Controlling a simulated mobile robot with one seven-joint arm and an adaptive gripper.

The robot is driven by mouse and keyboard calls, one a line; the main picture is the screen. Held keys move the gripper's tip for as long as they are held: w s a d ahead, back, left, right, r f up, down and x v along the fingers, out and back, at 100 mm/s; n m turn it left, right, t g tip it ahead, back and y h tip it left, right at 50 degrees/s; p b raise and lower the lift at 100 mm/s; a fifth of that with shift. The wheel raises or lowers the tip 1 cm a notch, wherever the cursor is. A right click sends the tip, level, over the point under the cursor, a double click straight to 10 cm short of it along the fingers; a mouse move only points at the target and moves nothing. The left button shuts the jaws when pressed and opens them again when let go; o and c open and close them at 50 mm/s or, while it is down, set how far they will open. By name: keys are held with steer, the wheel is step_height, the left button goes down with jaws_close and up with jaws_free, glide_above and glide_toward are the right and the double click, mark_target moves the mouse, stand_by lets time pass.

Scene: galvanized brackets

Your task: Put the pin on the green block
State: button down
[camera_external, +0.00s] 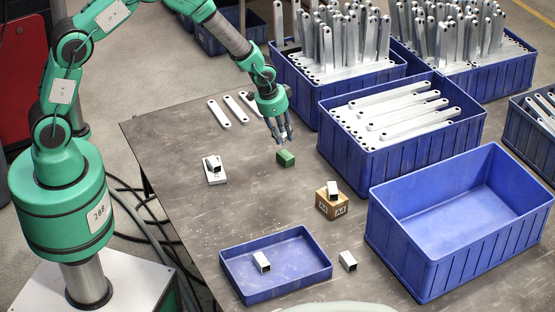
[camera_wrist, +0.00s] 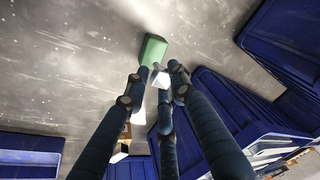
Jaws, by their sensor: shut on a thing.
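The green block (camera_external: 286,158) lies on the table, and it also shows in the wrist view (camera_wrist: 153,49) just beyond my fingertips. My gripper (camera_external: 281,138) is above the block, pointing down. In the wrist view its fingers (camera_wrist: 160,82) are closed around a small pale metal piece, apparently the pin (camera_wrist: 160,76). The pin overlaps the block's near edge in that view. I cannot tell whether they touch. Much of the pin is hidden by the fingers, and it is too small to make out in the external view.
A wooden cube (camera_external: 330,208) bears a metal bracket. Another bracket sits on a plate (camera_external: 216,178) at left. A shallow blue tray (camera_external: 239,286) holds one bracket, with another (camera_external: 347,261) beside it. An empty blue bin (camera_external: 405,248) and bins of metal strips (camera_external: 350,158) stand right and behind.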

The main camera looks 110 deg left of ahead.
mark_target(282, 136)
steer(key=shift+w+a, duration=0.25)
steer(key=shift+f+b, duration=0.7)
steer(key=shift+f, duration=1.05)
steer(key=shift+f, duration=0.15)
steer(key=c, duration=1.5)
jaws_free()
steer(key=shift+o, duration=0.2)
steer(key=p+v, duration=0.2)
steer(key=v, duration=1)
steer(key=shift+p, duration=0.35)
